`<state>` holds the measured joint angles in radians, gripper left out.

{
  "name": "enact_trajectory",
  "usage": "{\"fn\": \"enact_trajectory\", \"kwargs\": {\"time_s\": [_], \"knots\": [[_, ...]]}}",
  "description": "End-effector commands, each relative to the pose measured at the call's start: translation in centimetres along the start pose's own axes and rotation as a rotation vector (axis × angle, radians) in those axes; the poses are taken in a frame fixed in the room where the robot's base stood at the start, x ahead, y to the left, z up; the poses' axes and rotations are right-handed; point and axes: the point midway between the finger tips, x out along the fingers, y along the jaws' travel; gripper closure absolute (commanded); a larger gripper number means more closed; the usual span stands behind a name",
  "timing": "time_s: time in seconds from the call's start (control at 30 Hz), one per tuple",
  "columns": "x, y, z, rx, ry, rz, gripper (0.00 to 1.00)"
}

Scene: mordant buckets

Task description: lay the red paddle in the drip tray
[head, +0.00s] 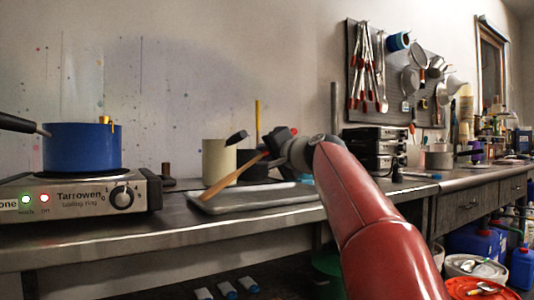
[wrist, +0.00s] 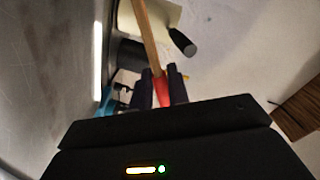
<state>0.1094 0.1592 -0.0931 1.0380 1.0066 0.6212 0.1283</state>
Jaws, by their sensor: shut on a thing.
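My gripper (head: 274,143) is shut on the red paddle (head: 234,176) at its red end. The rest of the paddle is a bare wooden shaft that slants down to the left. In the wrist view my gripper (wrist: 161,88) has its dark fingers on either side of the red part, and the wooden shaft (wrist: 146,32) runs up out of the picture. The drip tray (head: 285,197) is a shallow grey metal tray on the bench. The paddle's lower end shows over the tray's left part in the head view; I cannot tell whether it touches.
A cream pot (head: 214,157) and a dark pot (head: 249,160) stand behind the tray, with a yellow stick (head: 258,122) and a black-ended handle (head: 236,137) above them. A hotplate (head: 75,195) with a blue pot (head: 80,148) is at left. Dark stacked units (head: 372,150) stand at right.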

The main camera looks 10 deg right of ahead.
Motion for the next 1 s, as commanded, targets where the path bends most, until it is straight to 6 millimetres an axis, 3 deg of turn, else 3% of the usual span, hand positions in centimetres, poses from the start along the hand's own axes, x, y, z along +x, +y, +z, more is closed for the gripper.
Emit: {"fn": "enact_trajectory", "kwargs": {"time_s": [0.1, 0.13, 0.3, 0.67, 1.0], "knots": [[0.0, -0.1, 0.0, 0.0, 0.0, 0.0, 1.0], [0.0, -0.1, 0.0, 0.0, 0.0, 0.0, 0.79], [0.0, -0.1, 0.0, 0.0, 0.0, 0.0, 0.57], [-0.7, 0.0, 0.0, 0.0, 0.001, 0.0, 0.57], [-6.1, 0.0, 0.0, 0.0, 0.002, 0.0, 0.57]]}}
